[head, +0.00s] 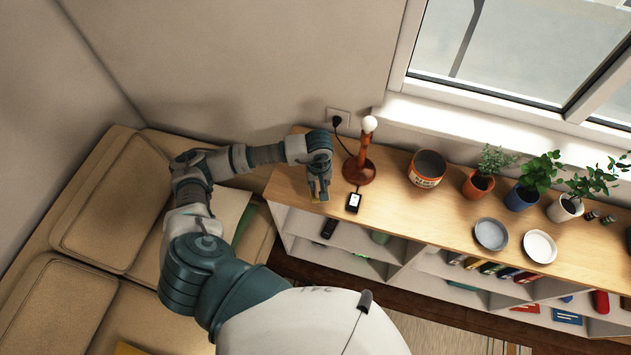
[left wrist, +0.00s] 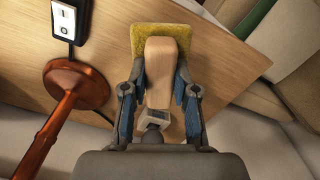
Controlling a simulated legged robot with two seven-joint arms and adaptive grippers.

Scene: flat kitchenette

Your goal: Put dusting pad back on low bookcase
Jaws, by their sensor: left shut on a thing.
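The dusting pad has a pale wooden handle (left wrist: 162,62) and a yellow fuzzy pad (left wrist: 146,38). My left gripper (left wrist: 160,86) is shut on the handle, with one blue-lined finger on each side. In the head view, my left gripper (head: 319,186) points down over the left end of the low bookcase (head: 395,205), and only a bit of yellow pad (head: 314,196) shows by its fingers. The pad is at or just above the wooden top; I cannot tell whether it touches. My right gripper is in neither view.
A red-brown lamp (head: 359,170) and a small black device (head: 354,202) stand just right of the gripper. Further right are an orange pot (head: 427,169), potted plants and two plates (head: 491,234). A beige sofa (head: 110,200) lies left.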

